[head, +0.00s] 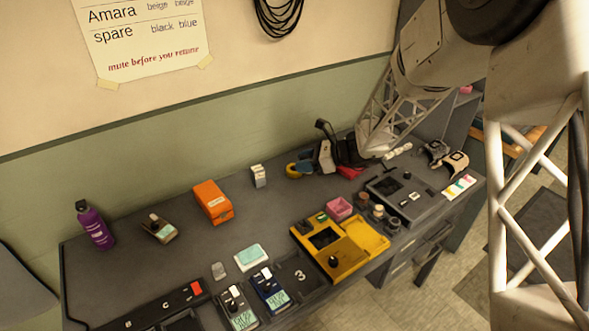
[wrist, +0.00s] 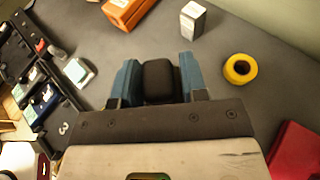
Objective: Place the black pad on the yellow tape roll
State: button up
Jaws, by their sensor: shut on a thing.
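My gripper (wrist: 159,84) has blue fingers, shut on the black pad (wrist: 159,78), a dark rounded block between them in the wrist view. The yellow tape roll (wrist: 240,69) lies flat on the table, to the right of the fingers and apart from them in that view. In the head view the tape roll (head: 292,171) shows at the back of the table, with a blue finger of my gripper (head: 305,167) overlapping its right side. I cannot make out the pad in the head view.
A white box (head: 258,176) and an orange box (head: 212,202) stand left of the tape roll. A red object (head: 350,172) lies to its right. A yellow tray device (head: 340,246), a pink box (head: 339,208) and several pedals fill the front. Bare table surrounds the roll's left side.

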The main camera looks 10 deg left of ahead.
notch_tip(320, 180, down, 7)
jog(key=shift+r, duration=0.2)
jog(key=shift+w, duration=0.1)
send_over(293, 168)
jog(key=shift+s+d+f, duration=0.25)
jog(key=shift+s+f, duration=0.15)
jog(key=shift+f, duration=0.3)
dwell(0.3)
jog(key=shift+w, duration=0.1)
jog(key=shift+w+a, duration=0.15)
jog(key=shift+w, duration=0.1)
jog(key=shift+f, duration=1.8)
